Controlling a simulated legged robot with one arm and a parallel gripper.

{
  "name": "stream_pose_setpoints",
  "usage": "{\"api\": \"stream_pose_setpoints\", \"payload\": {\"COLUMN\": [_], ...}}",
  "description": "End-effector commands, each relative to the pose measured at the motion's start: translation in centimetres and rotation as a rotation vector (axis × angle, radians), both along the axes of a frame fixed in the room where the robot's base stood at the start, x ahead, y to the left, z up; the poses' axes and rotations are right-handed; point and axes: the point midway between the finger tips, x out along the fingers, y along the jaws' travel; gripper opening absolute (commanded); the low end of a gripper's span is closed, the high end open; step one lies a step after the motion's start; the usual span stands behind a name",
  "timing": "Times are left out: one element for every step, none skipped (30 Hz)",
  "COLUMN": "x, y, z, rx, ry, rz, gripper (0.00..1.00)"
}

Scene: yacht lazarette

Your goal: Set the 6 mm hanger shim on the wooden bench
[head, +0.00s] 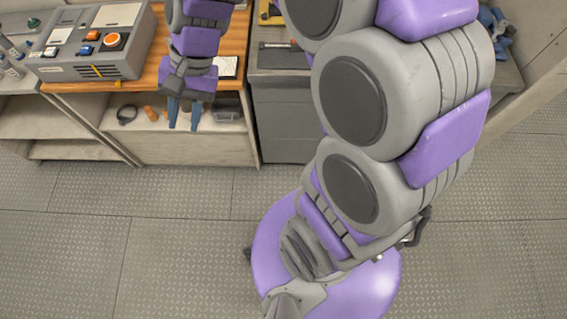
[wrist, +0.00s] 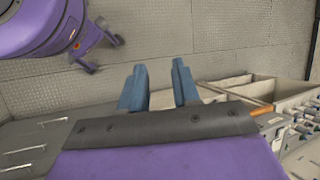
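The wooden bench (head: 150,72) has an orange-brown top and stands at the upper left of the head view. My gripper (head: 184,118) hangs in front of the bench's front edge, with its blue fingers pointing down. In the wrist view the two blue fingers (wrist: 160,88) stand apart with a clear gap. My arm hides part of the bench top.
A grey control box (head: 90,45) with coloured buttons stands on the bench's left. A pale flat item (head: 228,67) lies on its right. Small items, including a black ring (head: 127,114), sit on the shelf below. A grey cabinet (head: 283,115) stands to the right. The floor (head: 110,225) in front is clear.

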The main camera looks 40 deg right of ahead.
Motion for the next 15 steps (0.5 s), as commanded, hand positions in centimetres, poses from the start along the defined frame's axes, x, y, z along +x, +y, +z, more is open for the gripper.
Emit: {"api": "stream_pose_setpoints", "payload": {"x": [-2.1, -3.2, -4.7, -5.8, -6.9, -8.3, -9.4, -10.5, -11.8, -12.7, -13.6, -14.7, -15.4, -16.1, -16.8], "y": [-0.5, -0.9, -1.5, -1.9, -2.4, -3.1, -3.7, -4.3, -5.0, -5.6, -6.2, -6.9, -7.4, -7.8, -8.4], "z": [-0.1, -0.2, -0.4, -0.6, -0.8, -1.0, -1.2, -1.4, -1.7, -1.9, -2.0, -2.3, -2.5, -2.6, -2.8], "rx": [-0.039, -0.065, -0.097, -0.122, -0.146, -0.176, -0.202, -0.226, -0.255, -0.277, -0.296, -0.321, -0.337, -0.354, -0.371], "ry": [-0.017, -0.029, -0.044, -0.05, -0.058, -0.07, -0.076, -0.081, -0.089, -0.093, -0.098, -0.099, -0.101, -0.105, -0.106], "rz": [0.05, 0.081, 0.122, 0.154, 0.183, 0.222, 0.253, 0.281, 0.317, 0.343, 0.368, 0.397, 0.418, 0.436, 0.457], "gripper": [0.31, 0.31, 0.31, 0.31, 0.31, 0.31, 0.31, 0.31, 0.31, 0.31, 0.31, 0.31, 0.31, 0.31, 0.31]}}
